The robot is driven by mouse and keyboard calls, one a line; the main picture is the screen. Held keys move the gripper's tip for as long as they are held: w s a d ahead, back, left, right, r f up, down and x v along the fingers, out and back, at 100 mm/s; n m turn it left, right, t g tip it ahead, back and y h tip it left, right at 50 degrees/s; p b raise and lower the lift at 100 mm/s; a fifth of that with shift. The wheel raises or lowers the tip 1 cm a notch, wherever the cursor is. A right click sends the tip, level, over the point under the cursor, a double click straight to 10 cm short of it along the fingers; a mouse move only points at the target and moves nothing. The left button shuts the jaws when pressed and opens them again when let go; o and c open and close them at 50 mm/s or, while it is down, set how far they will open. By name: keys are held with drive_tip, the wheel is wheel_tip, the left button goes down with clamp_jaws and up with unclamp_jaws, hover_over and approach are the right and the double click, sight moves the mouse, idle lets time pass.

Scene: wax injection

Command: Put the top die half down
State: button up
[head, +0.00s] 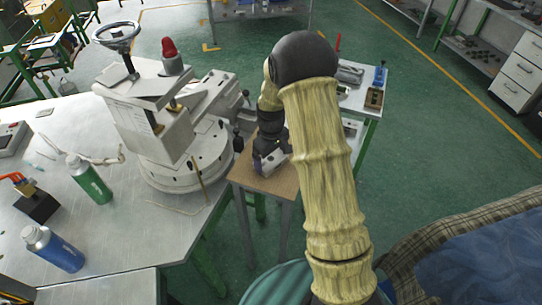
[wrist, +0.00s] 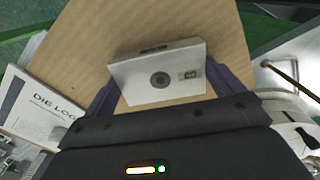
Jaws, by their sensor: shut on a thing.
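The top die half is a light grey metal block (wrist: 158,78) with a round dark hole in its face and a small marked label. In the wrist view it sits between the two purple fingers of my gripper (wrist: 165,88), which is shut on it. Behind it is the brown wooden top of a small stand (wrist: 212,22). I cannot tell whether the block touches the wood. In the head view my gripper (head: 268,160) is low over the small wooden-topped stand (head: 276,186), and the block is mostly hidden by the gripper.
A die log sheet (wrist: 42,108) lies left of the block. The wax injection machine (head: 165,120) stands on the metal table left of the stand. Green (head: 90,180) and blue (head: 52,248) bottles stand on that table. A bench with tools (head: 356,98) is behind the stand.

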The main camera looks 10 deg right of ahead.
sight(271, 159)
drive_tip(key=shift+f, duration=0.1)
drive_tip(key=o, duration=0.8)
drive_tip(key=shift+o, duration=0.2)
wheel_tip(271, 159, up, 12)
drive_tip(key=b, duration=0.1)
drive_tip(key=shift+b, duration=0.3)
drive_tip(key=s+m+t, duration=0.2)
drive_tip(key=s+m, duration=0.4)
drive_tip(key=s, duration=1.5)
drive_tip(key=shift+m+t, duration=0.3)
